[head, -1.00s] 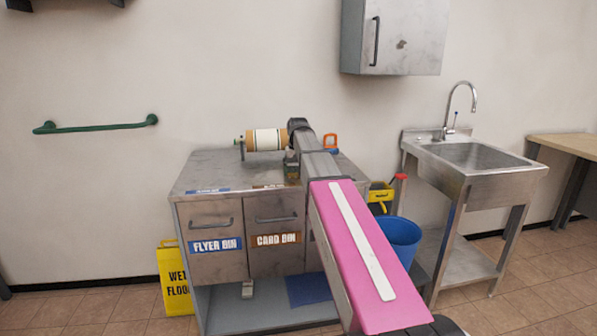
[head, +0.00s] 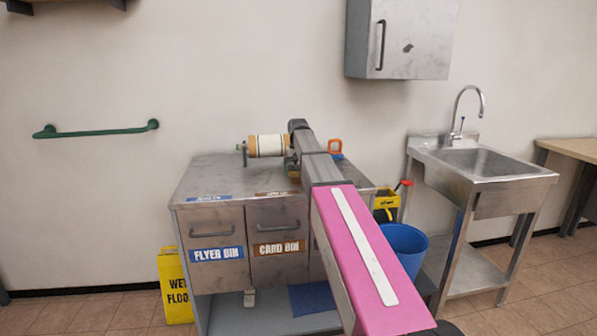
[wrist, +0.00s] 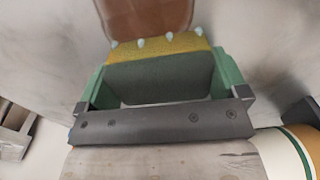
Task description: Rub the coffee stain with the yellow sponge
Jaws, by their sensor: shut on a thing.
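My gripper (wrist: 162,80) has green fingers and is shut on the yellow sponge (wrist: 160,47), which has a dark grey-green side facing the wrist camera. Pale bluish dots, like suds, line the sponge's far edge. A brown patch (wrist: 147,18), which looks like the coffee stain, lies just beyond and against that edge in the wrist view. I cannot tell how much of it the sponge covers, or whether the sponge presses on it. In the head view my arm reaches over the grey metal counter (head: 215,175), and a bit of yellow (head: 294,172) shows under the wrist. The stain is hidden there.
An orange-handled item (head: 335,147) is just right. A blue bucket (head: 405,247) and a sink (head: 480,160) stand right of the counter.

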